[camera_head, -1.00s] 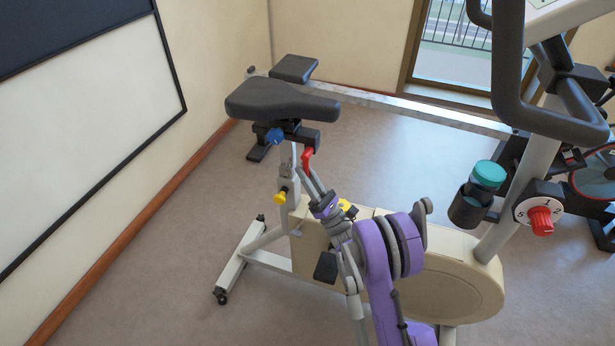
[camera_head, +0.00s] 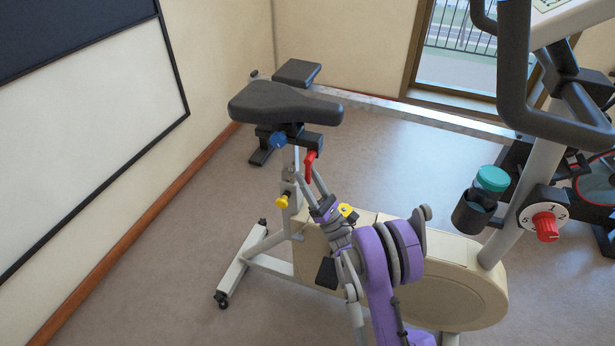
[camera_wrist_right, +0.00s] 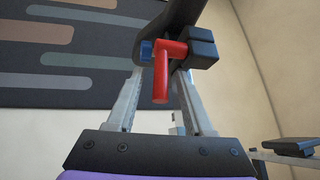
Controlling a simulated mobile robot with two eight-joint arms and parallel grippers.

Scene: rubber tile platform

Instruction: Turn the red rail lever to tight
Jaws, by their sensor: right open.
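The red rail lever (camera_head: 310,166) hangs below the black seat clamp (camera_head: 297,139) of the exercise bike. In the right wrist view the lever (camera_wrist_right: 161,80) has a short arm at its top and a handle pointing down. My right gripper (camera_head: 307,177) is open just below the seat, and its fingers show on both sides of the lever. In the right wrist view the open right gripper (camera_wrist_right: 160,82) frames the handle between its two fingers, with gaps on both sides. I cannot tell how deep the handle sits between them. My left gripper is not in view.
The black seat (camera_head: 285,104) is just above the gripper. A blue knob (camera_head: 278,140) sits beside the clamp and a yellow knob (camera_head: 282,202) is on the seat post. A cup holder (camera_head: 472,213) and a red dial (camera_head: 546,227) are at right. Floor at left is free.

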